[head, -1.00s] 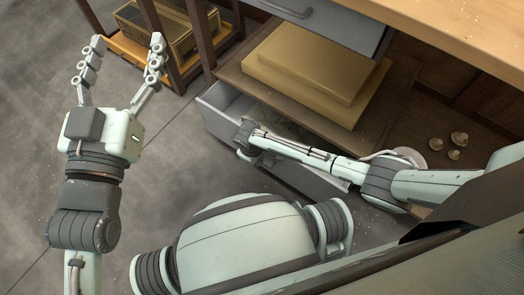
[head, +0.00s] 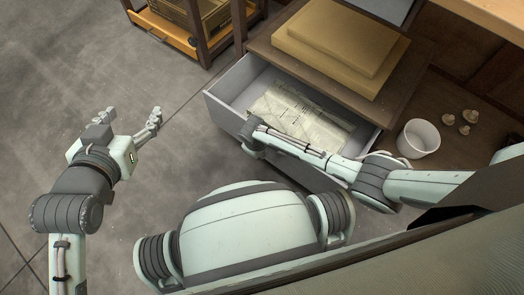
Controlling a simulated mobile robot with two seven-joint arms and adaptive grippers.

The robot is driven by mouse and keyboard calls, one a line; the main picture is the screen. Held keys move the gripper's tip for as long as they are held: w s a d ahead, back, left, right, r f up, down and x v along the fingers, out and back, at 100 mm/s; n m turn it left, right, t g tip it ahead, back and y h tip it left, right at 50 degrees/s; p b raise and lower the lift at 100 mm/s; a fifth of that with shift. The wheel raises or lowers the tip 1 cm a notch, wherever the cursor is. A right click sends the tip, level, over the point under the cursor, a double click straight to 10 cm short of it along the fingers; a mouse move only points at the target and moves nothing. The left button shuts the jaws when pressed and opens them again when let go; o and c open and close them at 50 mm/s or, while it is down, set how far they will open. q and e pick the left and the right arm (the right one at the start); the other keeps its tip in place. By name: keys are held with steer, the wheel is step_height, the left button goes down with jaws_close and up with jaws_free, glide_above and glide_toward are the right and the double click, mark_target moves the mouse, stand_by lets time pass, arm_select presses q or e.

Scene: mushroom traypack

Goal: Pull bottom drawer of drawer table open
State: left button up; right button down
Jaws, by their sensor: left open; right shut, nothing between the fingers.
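The bottom drawer (head: 222,112) of the drawer table (head: 262,48) is pulled out, and a printed paper or bag lies inside it. My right gripper (head: 250,138) is shut at the drawer's front, near its upper edge; its fingertips are partly hidden, and I cannot tell whether they touch the drawer. My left gripper (head: 134,121) is open and empty over the floor, left of the drawer and apart from it.
Stacked tan boxes (head: 340,40) sit on the table's shelf above the drawer. A white bucket (head: 418,138) and several mushrooms (head: 462,119) are to the right. A shelf rack (head: 180,40) stands at the back left. Floor at left is clear.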

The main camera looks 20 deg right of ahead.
steer(key=shift+s+f, duration=0.3)
steer(key=shift+s, duration=0.15)
steer(key=c, duration=2.3)
jaws_free()
steer(key=o, duration=0.4)
steer(key=shift+w, duration=0.1)
steer(key=r, duration=0.4)
steer(key=a+r, duration=0.1)
steer(key=r, duration=0.3)
steer(key=s+a+r, duration=0.1)
steer(key=r, duration=0.3)
steer(key=shift+s, duration=0.15)
